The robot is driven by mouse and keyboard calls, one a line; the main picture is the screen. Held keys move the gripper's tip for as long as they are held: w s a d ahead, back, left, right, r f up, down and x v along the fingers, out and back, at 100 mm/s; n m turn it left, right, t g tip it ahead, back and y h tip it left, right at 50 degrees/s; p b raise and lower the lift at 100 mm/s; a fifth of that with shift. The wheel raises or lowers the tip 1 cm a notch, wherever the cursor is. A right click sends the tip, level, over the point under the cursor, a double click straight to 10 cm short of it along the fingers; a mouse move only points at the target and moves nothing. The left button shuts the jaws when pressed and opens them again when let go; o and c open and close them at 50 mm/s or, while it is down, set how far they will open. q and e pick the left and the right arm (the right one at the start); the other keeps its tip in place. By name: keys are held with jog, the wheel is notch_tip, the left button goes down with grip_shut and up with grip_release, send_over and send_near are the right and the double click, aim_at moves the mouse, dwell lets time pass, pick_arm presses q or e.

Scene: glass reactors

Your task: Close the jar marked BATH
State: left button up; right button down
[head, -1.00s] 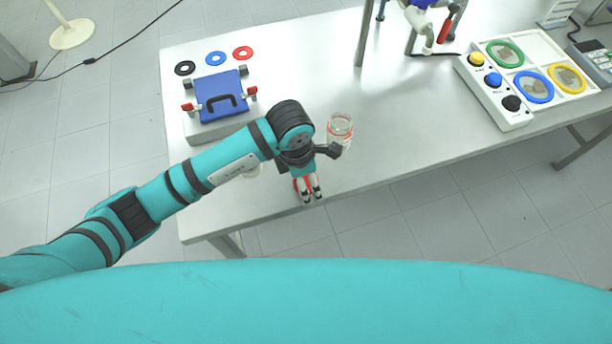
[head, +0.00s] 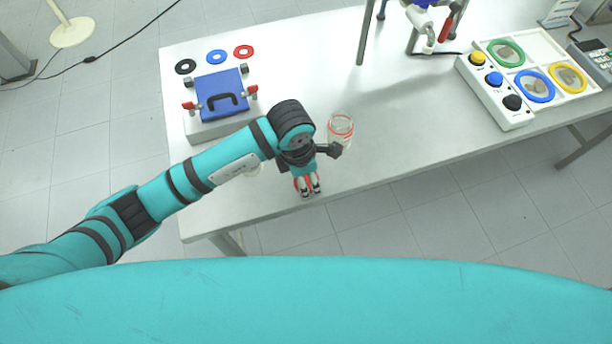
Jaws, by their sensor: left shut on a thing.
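A clear glass jar (head: 340,133) with a red ring near its top stands on the metal table, just right of my left wrist. No BATH marking can be read on it. My left gripper (head: 309,190) points down near the table's front edge, in front of and left of the jar. It is shut on a red thing (head: 297,184), mostly hidden by the fingers; what it is cannot be told. My right gripper is not in view.
A blue-lidded box (head: 221,97) with red-ended clamps stands at the back left, with black, blue and red rings (head: 216,57) behind it. A white panel (head: 500,92) with buttons and coloured rings is at the right. The table (head: 415,125) between jar and panel is clear.

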pick_arm(q)
jog(key=shift+r, duration=0.1)
notch_tip(320, 180, up, 3)
jog(key=shift+r+b, duration=0.15)
jog(key=shift+b, duration=0.85)
jog(key=s+d+b, duration=0.2)
jog(key=s, duration=0.5)
jog(key=s+d+r+b, duration=0.1)
jog(key=s+d+b, duration=0.1)
jog(key=s, duration=0.6)
jog(key=shift+d+r, duration=0.25)
jog(key=shift+d, duration=0.3)
jog(key=shift+s, duration=0.1)
